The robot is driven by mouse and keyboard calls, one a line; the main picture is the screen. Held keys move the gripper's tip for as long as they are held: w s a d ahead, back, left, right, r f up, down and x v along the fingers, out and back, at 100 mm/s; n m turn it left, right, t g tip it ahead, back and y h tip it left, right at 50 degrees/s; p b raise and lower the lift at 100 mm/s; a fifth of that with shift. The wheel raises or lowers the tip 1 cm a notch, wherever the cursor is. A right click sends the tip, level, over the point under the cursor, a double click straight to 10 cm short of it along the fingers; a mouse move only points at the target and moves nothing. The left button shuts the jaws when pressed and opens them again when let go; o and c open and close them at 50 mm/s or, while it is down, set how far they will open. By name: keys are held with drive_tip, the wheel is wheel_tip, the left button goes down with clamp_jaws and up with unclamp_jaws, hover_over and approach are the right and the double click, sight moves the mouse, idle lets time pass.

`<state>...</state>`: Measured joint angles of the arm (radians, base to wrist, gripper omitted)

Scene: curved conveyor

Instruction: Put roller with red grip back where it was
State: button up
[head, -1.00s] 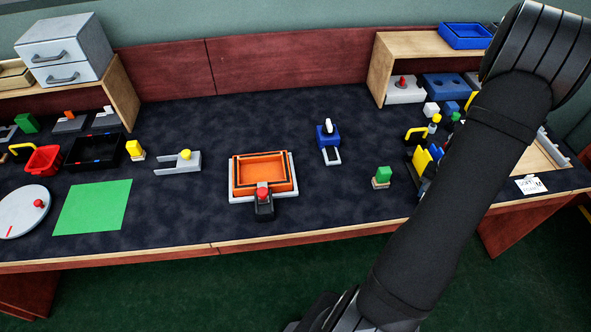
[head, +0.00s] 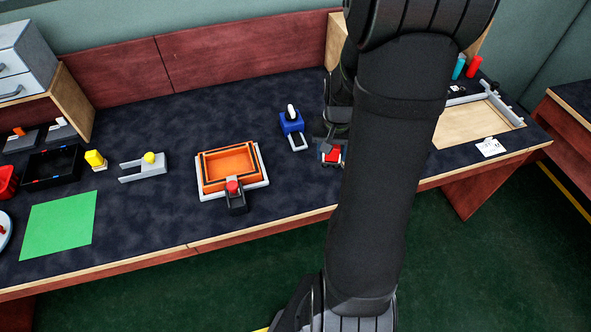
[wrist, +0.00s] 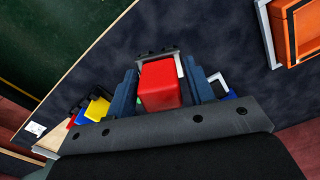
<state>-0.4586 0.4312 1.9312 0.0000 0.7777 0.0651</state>
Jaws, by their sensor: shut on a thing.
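My gripper (head: 331,150) is over the dark table right of the middle, partly hidden by my arm in the head view. Its fingers (wrist: 160,88) in the wrist view are shut on the red grip (wrist: 160,85) of the roller. A pale frame (wrist: 180,65) and a dark ribbed end (wrist: 155,52) show beyond the grip. The red grip also shows in the head view (head: 332,154). I cannot tell whether the roller touches the table.
An orange tray (head: 229,168) with a red-knobbed black piece (head: 235,195) stands to the left. A blue block with a white knob (head: 291,122) stands close left of the gripper. A wooden tray (head: 470,125) lies at the right. Clear table lies between the tray and the gripper.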

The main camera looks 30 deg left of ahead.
drive_tip(key=a+f, duration=0.2)
drive_tip(key=a, duration=0.1)
drive_tip(key=a+f, duration=0.2)
drive_tip(key=a, duration=0.2)
drive_tip(key=s+a+f, duration=0.1)
drive_tip(key=a+f, duration=0.1)
drive_tip(key=a, duration=0.1)
drive_tip(key=shift+a+f, duration=0.2)
drive_tip(key=shift+f, duration=2)
drive_tip(key=shift+f, duration=0.15)
drive_tip(key=o, duration=0.9)
drive_tip(key=shift+o, duration=0.2)
wheel_tip(320, 180, up, 12)
drive_tip(key=shift+f, duration=4.55)
